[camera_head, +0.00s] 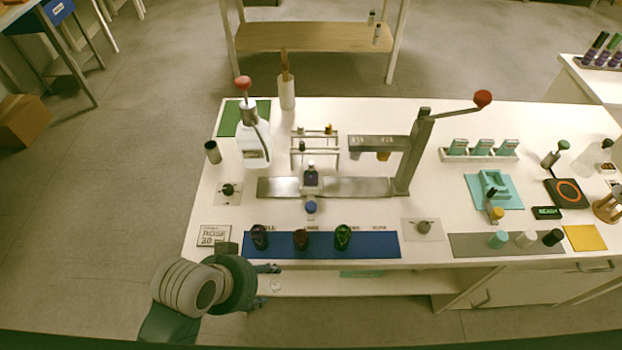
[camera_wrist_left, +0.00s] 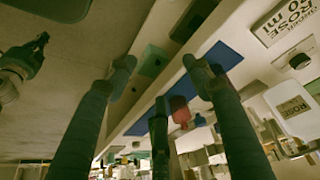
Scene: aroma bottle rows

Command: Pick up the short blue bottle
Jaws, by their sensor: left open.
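A row of short dark bottles stands on a blue mat (camera_head: 370,246) near the table's front edge. The leftmost bottle (camera_head: 259,237) looks very dark, so its blue tint is hard to tell. A red-brown bottle (camera_head: 300,241) and a green bottle (camera_head: 343,237) stand to its right. My left gripper (camera_head: 274,277) is open and empty, just off the front edge below the leftmost bottle. In the left wrist view its two fingers (camera_wrist_left: 160,64) are spread wide, with a dark bottle (camera_wrist_left: 159,135) and the red bottle (camera_wrist_left: 180,111) visible between them. My right gripper is not in view.
A lever press (camera_head: 413,155) on a metal base holds a dark blue bottle (camera_head: 311,176) behind the mat. A small blue-topped item (camera_head: 311,207) stands in between. A ROSE label card (camera_head: 214,235) lies left of the mat. A shelf (camera_head: 330,283) lies below the front edge.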

